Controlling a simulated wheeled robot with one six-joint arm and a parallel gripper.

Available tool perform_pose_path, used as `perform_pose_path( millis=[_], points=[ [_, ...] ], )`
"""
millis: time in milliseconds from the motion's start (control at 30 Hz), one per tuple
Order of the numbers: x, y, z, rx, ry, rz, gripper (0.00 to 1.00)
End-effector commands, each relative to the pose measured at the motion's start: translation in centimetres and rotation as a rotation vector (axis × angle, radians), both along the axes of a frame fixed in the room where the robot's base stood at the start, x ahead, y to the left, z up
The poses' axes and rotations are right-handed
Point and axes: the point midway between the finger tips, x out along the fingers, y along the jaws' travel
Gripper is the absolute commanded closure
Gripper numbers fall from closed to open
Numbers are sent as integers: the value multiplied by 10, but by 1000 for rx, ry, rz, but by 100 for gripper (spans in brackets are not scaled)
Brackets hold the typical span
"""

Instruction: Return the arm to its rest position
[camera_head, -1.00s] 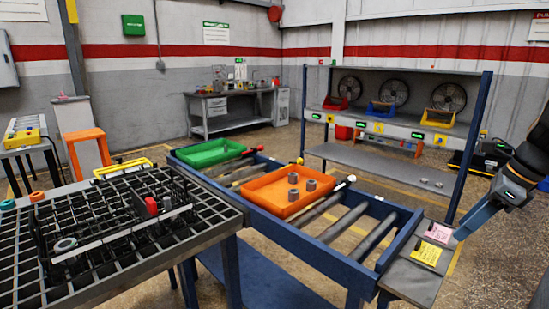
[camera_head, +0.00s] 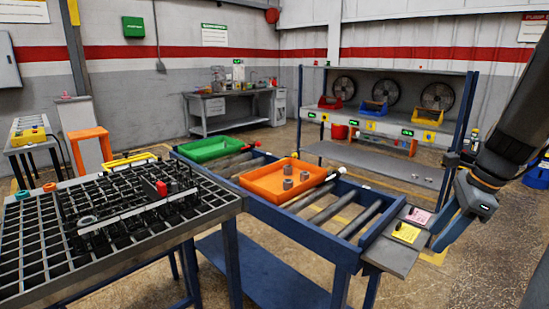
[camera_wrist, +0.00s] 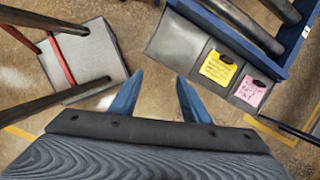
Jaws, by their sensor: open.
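My gripper (camera_head: 446,228) hangs at the right of the head view, beside the near end of the roller conveyor (camera_head: 362,249). In the wrist view my gripper (camera_wrist: 158,92) shows two blue fingers spread apart with bare floor between them, so it is open and empty. My dark arm comes down from the upper right of the head view. A grey end plate (camera_head: 394,257) with a yellow note (camera_head: 406,232) and a pink note (camera_head: 418,216) lies just left of the fingers. The arm's base is out of view.
An orange tray (camera_head: 262,190) with several grey cylinders and a green tray (camera_head: 207,150) sit on the conveyor. A black grid table (camera_head: 30,270) stands at the left. A rack (camera_head: 390,171) with coloured bins stands behind. A grey stool-like top (camera_wrist: 85,60) shows in the wrist view.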

Motion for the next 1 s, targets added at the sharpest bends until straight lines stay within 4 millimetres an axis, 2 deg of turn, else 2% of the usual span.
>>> perform_pose_path(
  millis=[267, 367, 500, 600, 700, 800, 900, 1000],
  points=[
    [-5, 71, -24, -124, -11, 461, 57],
    [-13, 109, -37, -188, -25, 736, 57],
    [-32, 163, -55, -283, -55, 1191, 57],
    [-48, 195, -66, -337, -84, 1496, 57],
    [-63, 218, -74, -376, -110, 1747, 57],
    [-74, 233, -79, -402, -131, 1921, 57],
    [-79, 240, -82, -416, -144, 2016, 57],
    [-80, 241, -83, -419, -145, 2038, 57]
  ],
)
